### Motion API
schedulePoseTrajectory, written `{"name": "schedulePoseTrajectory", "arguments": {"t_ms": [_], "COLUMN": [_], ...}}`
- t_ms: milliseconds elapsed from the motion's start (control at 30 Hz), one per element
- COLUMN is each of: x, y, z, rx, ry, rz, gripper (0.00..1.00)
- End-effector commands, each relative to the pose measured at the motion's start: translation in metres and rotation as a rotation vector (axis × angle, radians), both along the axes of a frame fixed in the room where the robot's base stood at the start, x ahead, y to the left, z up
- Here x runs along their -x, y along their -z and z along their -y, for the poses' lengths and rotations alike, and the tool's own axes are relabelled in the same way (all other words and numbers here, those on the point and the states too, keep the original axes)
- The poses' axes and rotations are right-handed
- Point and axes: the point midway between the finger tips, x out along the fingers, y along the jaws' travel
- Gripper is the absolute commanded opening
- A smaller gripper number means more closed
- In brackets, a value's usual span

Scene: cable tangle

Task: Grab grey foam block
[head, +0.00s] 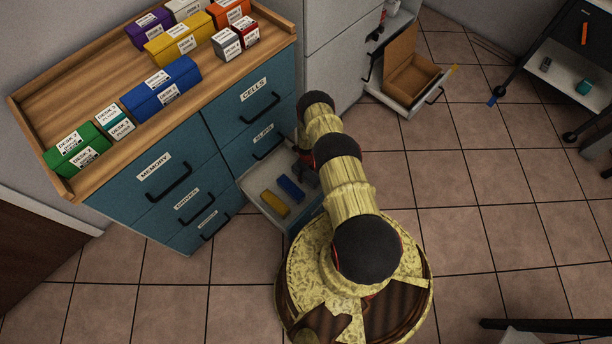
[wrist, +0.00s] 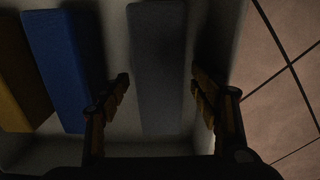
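The grey foam block (wrist: 158,65) lies in an open drawer (head: 258,199), in the wrist view's middle. In the wrist view my gripper (wrist: 160,84) is open, with one finger on each side of the grey block. Gaps show between both fingers and the block; whether the fingertips are down at its height I cannot tell. In the head view my arm hides the grey block and most of the gripper.
A blue block (wrist: 62,68) and a yellow block (wrist: 18,85) lie left of the grey one in the same drawer; the blue one is near my left finger. The drawer's right wall is close to my right finger. Labelled boxes (head: 160,88) stand on the cabinet top.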

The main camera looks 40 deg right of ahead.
Motion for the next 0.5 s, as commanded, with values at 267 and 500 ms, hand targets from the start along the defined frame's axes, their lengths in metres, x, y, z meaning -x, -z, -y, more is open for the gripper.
{"name": "schedulePoseTrajectory", "arguments": {"t_ms": [267, 500], "x": [0.0006, 0.0006], "y": [0.0000, 0.0000], "z": [-0.0003, -0.0003], "rx": [-0.001, -0.001], "ry": [0.000, 0.000], "rz": [-0.001, -0.001], "gripper": [0.46, 0.33]}}
